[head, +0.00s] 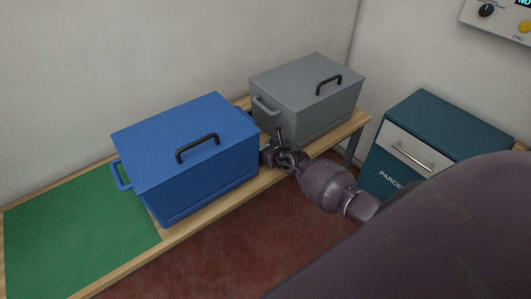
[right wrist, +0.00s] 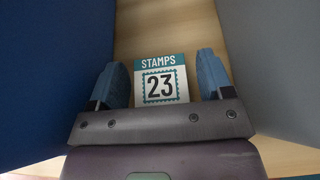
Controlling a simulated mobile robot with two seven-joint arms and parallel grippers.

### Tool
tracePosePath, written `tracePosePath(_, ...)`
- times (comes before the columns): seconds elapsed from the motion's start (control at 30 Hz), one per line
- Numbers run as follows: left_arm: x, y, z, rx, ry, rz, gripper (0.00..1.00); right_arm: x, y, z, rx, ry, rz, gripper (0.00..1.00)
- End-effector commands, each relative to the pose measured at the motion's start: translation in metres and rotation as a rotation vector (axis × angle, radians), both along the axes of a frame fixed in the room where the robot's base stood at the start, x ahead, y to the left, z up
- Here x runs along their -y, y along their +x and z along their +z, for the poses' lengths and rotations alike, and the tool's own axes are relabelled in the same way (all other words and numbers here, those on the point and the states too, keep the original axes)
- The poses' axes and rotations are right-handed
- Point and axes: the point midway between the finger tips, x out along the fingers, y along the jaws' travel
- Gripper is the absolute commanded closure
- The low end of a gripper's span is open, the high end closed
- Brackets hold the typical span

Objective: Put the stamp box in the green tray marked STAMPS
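In the head view my right gripper (head: 275,148) reaches into the gap between the blue box and the grey box, and the stamp box is hidden there. My left gripper is not in view. No green tray marked STAMPS shows.
The blue lidded box (head: 187,150) stands left of the gap and the grey lidded box (head: 305,95) right of it, both close to my gripper. A bare green mat (head: 75,232) covers the bench's left end. A teal parcel cabinet (head: 440,125) stands at right.

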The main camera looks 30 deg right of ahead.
Motion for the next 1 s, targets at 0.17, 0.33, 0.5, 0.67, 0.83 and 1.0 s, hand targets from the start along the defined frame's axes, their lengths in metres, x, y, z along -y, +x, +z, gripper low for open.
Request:
tracePosePath(0.17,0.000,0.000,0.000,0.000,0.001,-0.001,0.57,0.000,0.000,0.000,0.000,0.000,0.000,0.54)
tracePosePath(0.33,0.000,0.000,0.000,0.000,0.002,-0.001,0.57,0.000,0.000,0.000,0.000,0.000,0.000,0.77)
tracePosePath(0.5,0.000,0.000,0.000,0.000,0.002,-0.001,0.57,0.000,0.000,0.000,0.000,0.001,0.000,0.77)
tracePosePath(0.67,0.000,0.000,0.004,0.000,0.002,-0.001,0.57,0.000,-0.003,0.007,0.002,0.003,-0.001,0.77)
tracePosePath(0.83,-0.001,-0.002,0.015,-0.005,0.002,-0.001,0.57,0.000,-0.004,0.032,0.003,0.004,-0.002,0.77)
tracePosePath(1.0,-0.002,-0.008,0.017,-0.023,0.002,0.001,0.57,-0.001,-0.004,0.067,0.006,0.005,-0.001,0.77)
